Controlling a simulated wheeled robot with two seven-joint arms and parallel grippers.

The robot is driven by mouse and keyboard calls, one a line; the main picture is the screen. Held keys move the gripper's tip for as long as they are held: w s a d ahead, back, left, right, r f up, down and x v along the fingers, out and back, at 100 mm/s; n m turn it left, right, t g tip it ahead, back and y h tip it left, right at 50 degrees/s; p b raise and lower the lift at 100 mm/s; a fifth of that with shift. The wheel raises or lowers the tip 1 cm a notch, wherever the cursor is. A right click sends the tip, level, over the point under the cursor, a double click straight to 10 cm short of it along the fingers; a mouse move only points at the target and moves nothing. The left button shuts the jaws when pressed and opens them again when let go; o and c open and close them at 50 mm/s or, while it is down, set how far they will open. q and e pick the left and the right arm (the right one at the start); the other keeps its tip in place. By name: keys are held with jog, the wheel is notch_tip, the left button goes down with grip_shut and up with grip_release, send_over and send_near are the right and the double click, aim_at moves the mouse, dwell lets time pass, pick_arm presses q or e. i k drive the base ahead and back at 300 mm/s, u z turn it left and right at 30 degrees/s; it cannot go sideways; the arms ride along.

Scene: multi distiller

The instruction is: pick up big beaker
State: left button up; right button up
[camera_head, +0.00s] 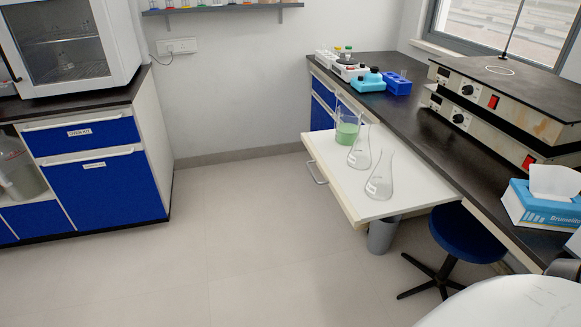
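The big beaker (347,131) is a tall clear glass with pale green liquid in its lower part. It stands upright near the far edge of a white pull-out shelf (405,192). A clear conical flask (360,155) stands just in front of it and slightly overlaps it in the picture. A second clear conical flask (379,184) stands nearer on the same shelf. Neither of my grippers shows in the head view, so I cannot see how they stand.
The dark counter (421,120) right of the shelf carries stacked hot plates (462,115), a tissue box (541,205), a blue rack (397,84) and small instruments. A blue stool (466,235) and grey bin (382,236) stand below. The floor (240,235) left of the shelf is clear.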

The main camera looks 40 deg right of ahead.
aim_at(350, 117)
jog(key=u, duration=0.7)
jog(key=i, duration=0.9)
jog(key=z, duration=3)
